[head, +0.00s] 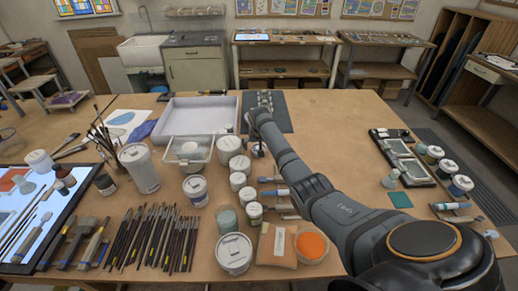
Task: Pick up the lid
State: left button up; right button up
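Several tubs with white lids stand on the table, and I cannot tell which lid is meant. A large white-lidded tub (234,254) is at the front, a tall one (140,168) at the left, and smaller jars (238,181) stand in a row in the middle. An open round pot of orange paint (312,246) shows no lid on it. My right arm reaches in from the lower right to the middle of the table. Its end (258,149) is small and dark beside the small jars; its fingers are not clear. My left gripper is not in view.
Many brushes (155,238) lie at the front left, beside a light panel (35,222). A white tray (197,116) and a dark mat (280,110) lie at the back.

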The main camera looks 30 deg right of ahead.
jog(key=shift+w+f, duration=0.2)
jog(key=shift+f, duration=0.2)
jog(key=shift+s+r, duration=0.1)
jog(key=c, duration=1)
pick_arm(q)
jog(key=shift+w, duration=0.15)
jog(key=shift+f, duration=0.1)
